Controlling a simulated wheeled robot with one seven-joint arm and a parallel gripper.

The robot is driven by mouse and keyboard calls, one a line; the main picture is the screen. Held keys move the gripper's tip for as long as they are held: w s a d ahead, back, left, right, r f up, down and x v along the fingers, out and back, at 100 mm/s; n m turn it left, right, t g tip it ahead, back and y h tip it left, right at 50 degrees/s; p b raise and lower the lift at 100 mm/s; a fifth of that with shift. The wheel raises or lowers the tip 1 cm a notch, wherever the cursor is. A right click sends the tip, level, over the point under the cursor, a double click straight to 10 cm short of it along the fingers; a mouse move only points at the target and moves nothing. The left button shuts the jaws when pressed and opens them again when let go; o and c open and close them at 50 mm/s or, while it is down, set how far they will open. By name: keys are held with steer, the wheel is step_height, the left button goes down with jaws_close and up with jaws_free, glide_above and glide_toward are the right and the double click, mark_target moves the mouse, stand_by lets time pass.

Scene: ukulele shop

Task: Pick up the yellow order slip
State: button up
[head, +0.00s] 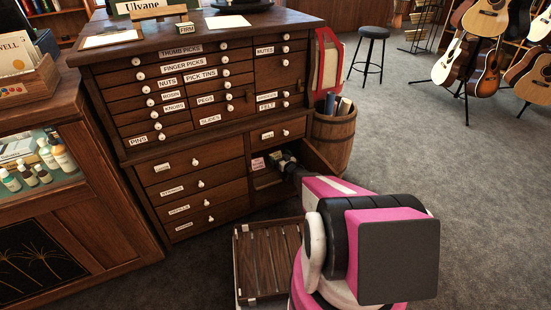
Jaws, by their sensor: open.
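I cannot make out a yellow order slip in the head view. A small pink slip (258,163) shows at the opening in the lower right of the wooden cabinet (205,146). Another small, pale reddish patch shows just right of it, too small to tell. My gripper (284,160) is at this opening, right of the pink slip, small and dark against the shadowed inside. Its jaws are open. I cannot see anything between them. My pink and white arm hides part of the opening and whatever lies behind it.
A wooden panel (315,160) stands out at the opening's right side, close to my arm. A wooden barrel (333,138) with rolls stands behind it. A slatted wooden tray (265,262) is low in front. A glass-fronted counter (85,222) stands left.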

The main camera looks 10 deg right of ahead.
mark_target(275, 152)
steer(key=shift+x, duration=2.7)
steer(key=shift+s+a, duration=0.15)
steer(key=c, duration=0.7)
